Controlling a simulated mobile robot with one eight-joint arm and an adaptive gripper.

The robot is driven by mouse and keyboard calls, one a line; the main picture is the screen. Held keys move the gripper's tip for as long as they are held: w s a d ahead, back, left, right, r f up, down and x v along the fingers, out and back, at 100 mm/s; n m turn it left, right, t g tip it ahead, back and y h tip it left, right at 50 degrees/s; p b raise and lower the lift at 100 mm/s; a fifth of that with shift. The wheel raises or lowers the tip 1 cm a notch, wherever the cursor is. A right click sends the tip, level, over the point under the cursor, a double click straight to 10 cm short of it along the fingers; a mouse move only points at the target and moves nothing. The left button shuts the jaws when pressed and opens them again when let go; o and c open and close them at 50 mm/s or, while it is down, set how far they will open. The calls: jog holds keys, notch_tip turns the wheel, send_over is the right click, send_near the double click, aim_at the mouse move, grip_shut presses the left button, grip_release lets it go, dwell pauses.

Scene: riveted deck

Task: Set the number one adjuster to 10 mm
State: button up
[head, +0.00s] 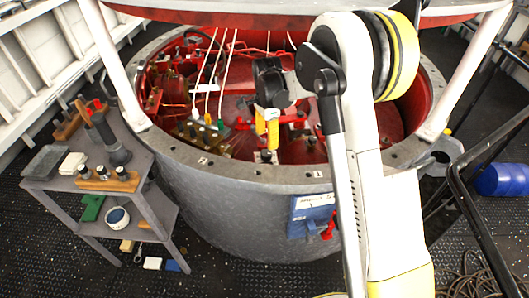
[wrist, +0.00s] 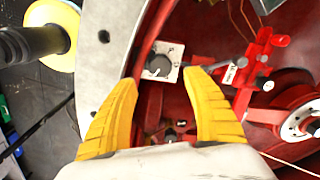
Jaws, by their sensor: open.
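My gripper (wrist: 160,76) is open and empty, with its two yellow fingers apart in the wrist view. Between and just beyond the fingertips is a dark round knob (wrist: 158,66) on a small white marked plate (wrist: 174,54). It may be the number one adjuster, but its number and setting are too small to read. In the head view my gripper (head: 272,143) points down inside the near rim of the red-lined drum. A small dark knob (head: 267,156) shows just under the fingertips. I cannot tell if the fingers touch it.
The grey drum rim (head: 240,174) curves close in front of the gripper. Red brackets (wrist: 262,50) and a red wheel (wrist: 300,122) lie to the right in the wrist view. Hanging cables (head: 210,70) are left of the arm. A grey tool table (head: 140,190) stands at left.

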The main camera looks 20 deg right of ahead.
aim_at(266, 152)
notch_tip(266, 152, down, 8)
jog(key=shift+r+b, duration=0.1)
jog(key=shift+b, duration=1.05)
jog(key=c, duration=1.2)
